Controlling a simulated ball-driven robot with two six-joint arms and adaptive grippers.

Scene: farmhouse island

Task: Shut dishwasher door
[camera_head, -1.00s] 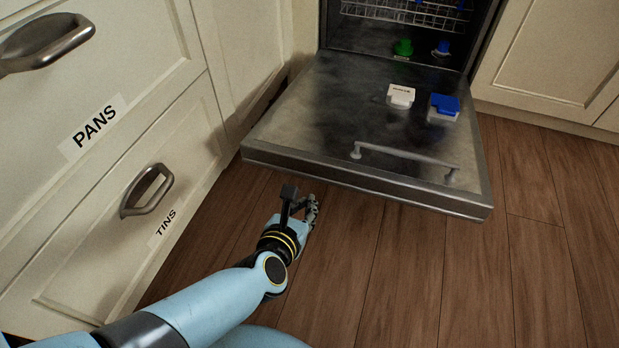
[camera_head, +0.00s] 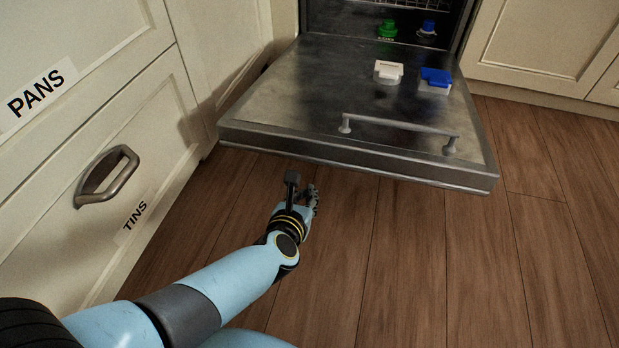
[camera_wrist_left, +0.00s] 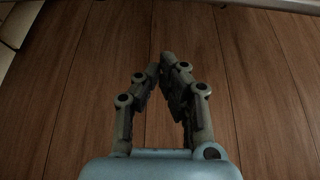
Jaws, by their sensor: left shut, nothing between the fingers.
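The dishwasher door (camera_head: 300,92) is open and lies folded down, roughly level, in the head view. A bar handle (camera_head: 398,126) runs along its inner face near the front edge. My left gripper (camera_head: 313,191) is shut and empty, in front of the door's front edge and low over the floor, apart from the door as far as I can tell. In the left wrist view its fingertips (camera_wrist_left: 161,62) come together over bare floor, and a pale edge crosses the top right. My right gripper is not in view.
Green (camera_head: 387,29) and blue (camera_head: 427,29) caps show inside the dishwasher. A drawer handle (camera_head: 107,174) juts out at left. The wooden floor (camera_head: 420,260) is clear at right.

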